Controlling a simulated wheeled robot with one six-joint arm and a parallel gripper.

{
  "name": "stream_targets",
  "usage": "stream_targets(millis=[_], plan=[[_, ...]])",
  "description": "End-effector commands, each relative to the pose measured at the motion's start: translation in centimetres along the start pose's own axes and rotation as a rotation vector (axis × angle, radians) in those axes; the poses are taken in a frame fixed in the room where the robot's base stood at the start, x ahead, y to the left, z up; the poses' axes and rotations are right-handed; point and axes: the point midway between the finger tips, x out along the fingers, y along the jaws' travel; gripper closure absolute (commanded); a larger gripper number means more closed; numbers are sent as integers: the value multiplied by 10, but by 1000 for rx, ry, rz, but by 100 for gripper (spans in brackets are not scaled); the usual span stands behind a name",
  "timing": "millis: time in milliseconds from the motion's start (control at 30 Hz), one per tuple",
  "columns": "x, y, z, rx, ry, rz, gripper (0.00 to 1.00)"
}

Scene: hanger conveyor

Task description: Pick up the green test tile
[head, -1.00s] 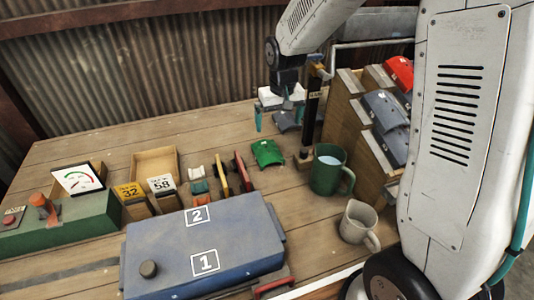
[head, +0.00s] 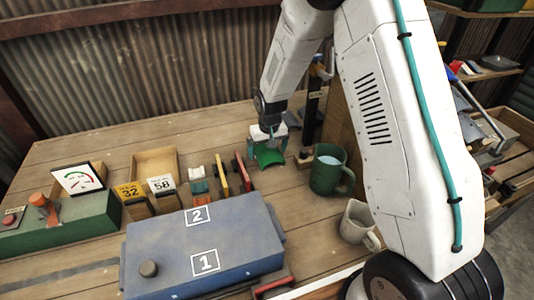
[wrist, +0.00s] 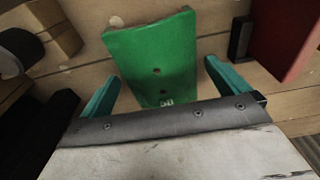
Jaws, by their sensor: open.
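The green test tile (head: 267,156) lies on the wooden table, left of the green mug, partly hidden by my gripper in the head view. It fills the upper middle of the wrist view (wrist: 155,55), a curved green piece with two dark holes and a small white mark at its near end. My gripper (head: 268,147) is low over the tile. In the wrist view its teal fingers (wrist: 160,80) are spread apart, one on each side of the tile's near part, with gaps between. Whether the fingertips reach the table I cannot tell.
A green mug (head: 328,170) with pale liquid and a beige mug (head: 358,222) stand to the right. Red and yellow upright pieces (head: 244,172) stand close left of the tile. A blue-grey box (head: 205,240) marked 1 and 2 lies in front.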

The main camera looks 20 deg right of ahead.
Motion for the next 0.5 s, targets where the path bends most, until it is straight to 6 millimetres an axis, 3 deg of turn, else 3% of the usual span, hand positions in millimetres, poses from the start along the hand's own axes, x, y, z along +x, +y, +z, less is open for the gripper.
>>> stream_targets(millis=[300,467,500], plan=[[5,0,0,0,1,0,3],[5,0,0,0,1,0,47],[5,0,0,0,1,0,49]])
